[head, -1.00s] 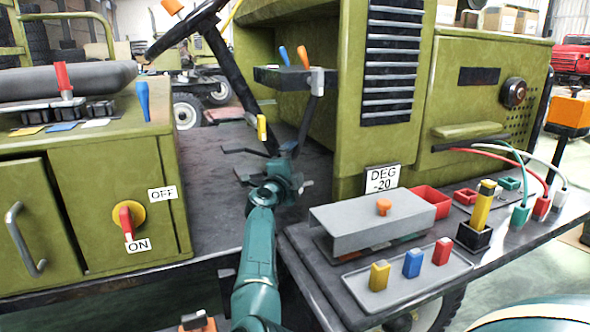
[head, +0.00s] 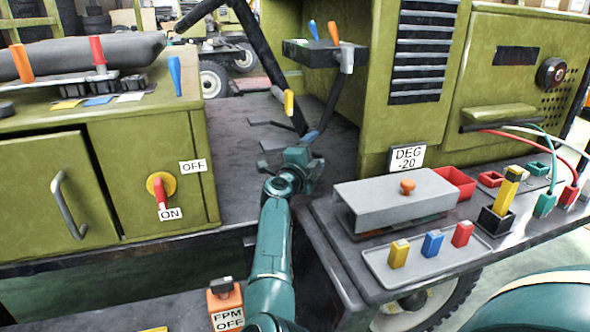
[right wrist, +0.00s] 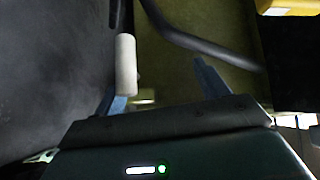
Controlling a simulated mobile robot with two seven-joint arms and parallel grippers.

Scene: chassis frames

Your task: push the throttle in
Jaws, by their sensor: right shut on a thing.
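My right gripper (head: 314,137) reaches in over the dark floor plate, below a black box (head: 335,56) with a blue lever (head: 314,29) and an orange lever (head: 333,32) on top. A dark lever with a grey end (head: 347,61) runs down from the box's right end to the fingertips. I cannot tell which lever is the throttle. In the right wrist view, the fingers (right wrist: 158,85) stand apart, with a white cylinder (right wrist: 125,65) by the left one. The right gripper is shut on a lever; the exact contact is unclear. My left gripper is out of view.
A yellow-knobbed lever (head: 289,102) stands just left of the right gripper. A tray (head: 430,262) with colored blocks and a grey cover (head: 390,205) lie on the right bench. A green cabinet (head: 60,160) with a red-handled switch stands left. The dark floor plate (head: 240,160) is mostly clear.

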